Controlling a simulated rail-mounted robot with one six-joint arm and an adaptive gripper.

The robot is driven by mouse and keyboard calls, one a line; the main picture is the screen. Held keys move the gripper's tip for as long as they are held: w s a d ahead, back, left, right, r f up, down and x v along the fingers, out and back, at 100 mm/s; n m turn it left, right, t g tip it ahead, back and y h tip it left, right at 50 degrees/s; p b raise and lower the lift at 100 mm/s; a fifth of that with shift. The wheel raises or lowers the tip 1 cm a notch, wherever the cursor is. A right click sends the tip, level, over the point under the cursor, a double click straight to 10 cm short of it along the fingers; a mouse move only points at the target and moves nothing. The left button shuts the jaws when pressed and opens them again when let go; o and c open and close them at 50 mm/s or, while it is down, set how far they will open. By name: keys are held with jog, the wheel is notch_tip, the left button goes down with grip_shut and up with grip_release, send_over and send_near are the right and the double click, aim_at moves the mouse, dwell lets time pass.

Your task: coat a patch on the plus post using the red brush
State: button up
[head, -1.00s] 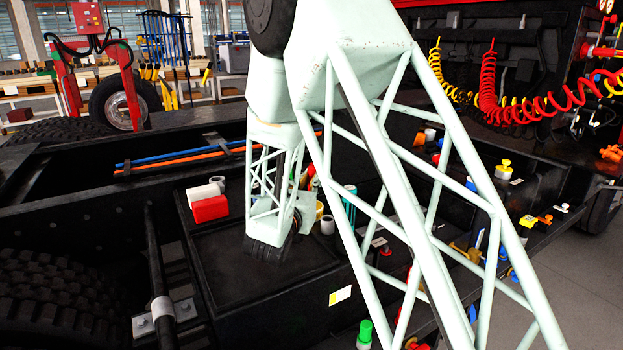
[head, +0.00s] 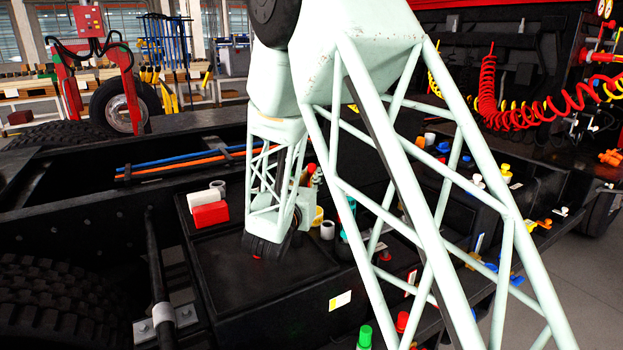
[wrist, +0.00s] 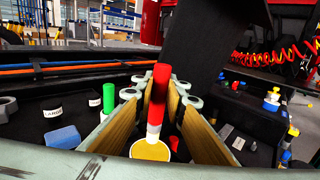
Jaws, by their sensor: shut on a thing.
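In the wrist view my gripper (wrist: 158,92) has its two long fingers, with wood-coloured inner faces, closed in on the red brush (wrist: 159,92). The brush has a red upper part and a white lower part, and it points up between the fingers. A round yellow disc with a pale rim (wrist: 151,151) shows just below the white part. I cannot tell whether the brush touches it. In the head view my arm hides the brush, and my wrist end is over the black deck (head: 215,262). I cannot make out the plus post in either view.
A red block (head: 210,215) and a white block lie left of my wrist. In the wrist view a green-capped post (wrist: 108,98), a blue block (wrist: 63,137) and a "LARGE" label (wrist: 52,112) are at left. Several coloured small parts stand at right.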

aim_at(312, 165)
jog(key=shift+r+p, duration=0.8)
jog(key=shift+r, duration=1.35)
jog(key=shift+d, duration=0.15)
